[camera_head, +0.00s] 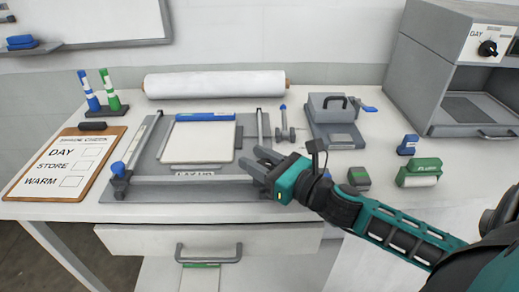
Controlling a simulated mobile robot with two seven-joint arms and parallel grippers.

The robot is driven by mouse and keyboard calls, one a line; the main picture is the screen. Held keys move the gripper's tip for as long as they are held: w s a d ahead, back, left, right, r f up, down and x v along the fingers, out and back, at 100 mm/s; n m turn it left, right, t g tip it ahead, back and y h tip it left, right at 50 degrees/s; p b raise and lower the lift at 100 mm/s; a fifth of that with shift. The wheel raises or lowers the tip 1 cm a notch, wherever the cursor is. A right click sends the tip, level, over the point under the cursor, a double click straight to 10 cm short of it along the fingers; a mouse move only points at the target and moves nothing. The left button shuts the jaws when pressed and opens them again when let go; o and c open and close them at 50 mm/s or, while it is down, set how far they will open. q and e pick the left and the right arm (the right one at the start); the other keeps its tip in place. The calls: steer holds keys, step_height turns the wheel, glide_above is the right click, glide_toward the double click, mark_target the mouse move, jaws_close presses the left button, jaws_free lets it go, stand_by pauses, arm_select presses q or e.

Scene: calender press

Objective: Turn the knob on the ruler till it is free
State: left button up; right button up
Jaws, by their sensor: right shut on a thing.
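A blue knob (118,169) stands upright on the ruler's left end. My right gripper (251,157), teal and dark grey, reaches in from the right and is at the ruler's right end. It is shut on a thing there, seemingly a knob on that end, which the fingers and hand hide. My left gripper is not in view.
A white pad with a blue edge (204,117) lies on the board. A clipboard (60,165) lies left, a paper roll (215,83) behind. A grey press (332,110), blue block (407,145) and green stamp (420,172) stand right. A drawer handle (209,254) juts out in front.

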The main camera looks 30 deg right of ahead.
steer(key=n+g+y, duration=0.2)
steer(key=y, duration=0.2)
steer(key=shift+a+n, duration=0.1)
steer(key=shift+n, duration=0.3)
steer(key=shift+s+a+n+g+y, duration=0.15)
steer(key=shift+n+g+y, duration=0.65)
steer(key=shift+y, duration=0.15)
steer(key=shift+s+a+n+g+y, duration=0.1)
steer(key=shift+a+n+g+y, duration=0.05)
steer(key=shift+n+g+y, duration=0.75)
steer(key=o, duration=1)
steer(key=shift+a, duration=0.1)
steer(key=shift+r, duration=0.15)
step_height(320, 180, up, 20)
steer(key=shift+f, duration=0.1)
